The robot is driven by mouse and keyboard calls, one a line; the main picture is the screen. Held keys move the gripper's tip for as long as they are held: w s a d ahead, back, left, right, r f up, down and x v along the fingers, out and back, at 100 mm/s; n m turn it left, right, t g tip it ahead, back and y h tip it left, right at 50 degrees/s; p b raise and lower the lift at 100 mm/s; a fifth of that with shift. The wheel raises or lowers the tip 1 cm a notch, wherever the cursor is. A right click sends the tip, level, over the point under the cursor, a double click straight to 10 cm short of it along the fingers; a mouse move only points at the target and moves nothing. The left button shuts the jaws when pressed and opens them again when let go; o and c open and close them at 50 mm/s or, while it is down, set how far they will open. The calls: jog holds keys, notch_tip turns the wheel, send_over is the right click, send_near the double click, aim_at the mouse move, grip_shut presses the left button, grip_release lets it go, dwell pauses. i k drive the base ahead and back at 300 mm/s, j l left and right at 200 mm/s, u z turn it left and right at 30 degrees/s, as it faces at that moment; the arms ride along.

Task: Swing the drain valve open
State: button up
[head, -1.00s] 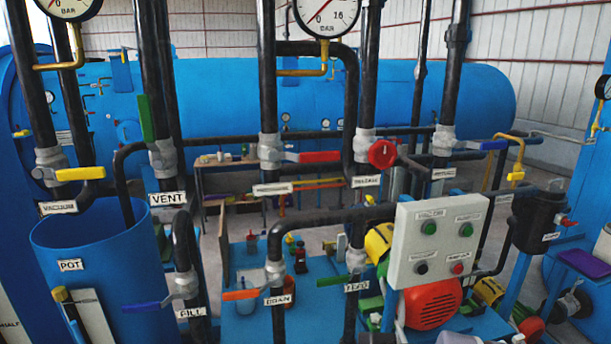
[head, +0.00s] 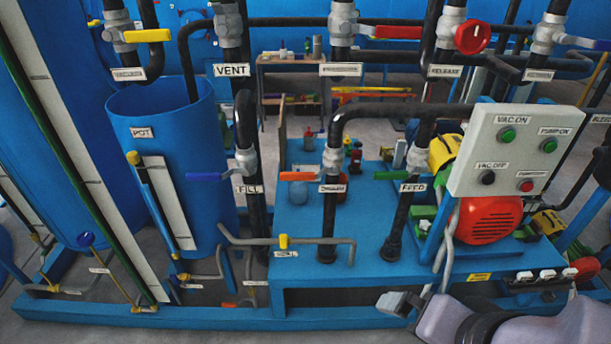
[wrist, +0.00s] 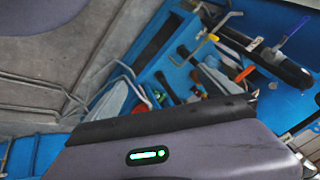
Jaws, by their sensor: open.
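The drain valve (head: 332,160) is a grey body on a black vertical pipe in the head view. Its orange lever (head: 297,176) points left, across the pipe. A white label (head: 332,188), apparently reading DRAIN, sits just below. My gripper (head: 398,303) is at the bottom right, low in front of the blue skid, well below and right of the lever and apart from it. It is open, with nothing seen in it. An orange lever (wrist: 244,74) shows small and tilted in the wrist view; I cannot tell surely whether it is the drain lever.
The fill valve's blue lever (head: 203,177) is left of the drain valve. The FEED pipe (head: 405,215) and the grey control box (head: 520,150) are right. A grey pipe with a yellow handle (head: 284,241) crosses low in front. The blue pot (head: 160,130) stands left.

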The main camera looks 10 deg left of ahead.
aim_at(284, 176)
jog(key=j+u, duration=0.3)
jog(key=j, duration=1.65)
jog(key=i+l+u, duration=0.1)
jog(key=i+l, duration=0.15)
jog(key=i, duration=0.15)
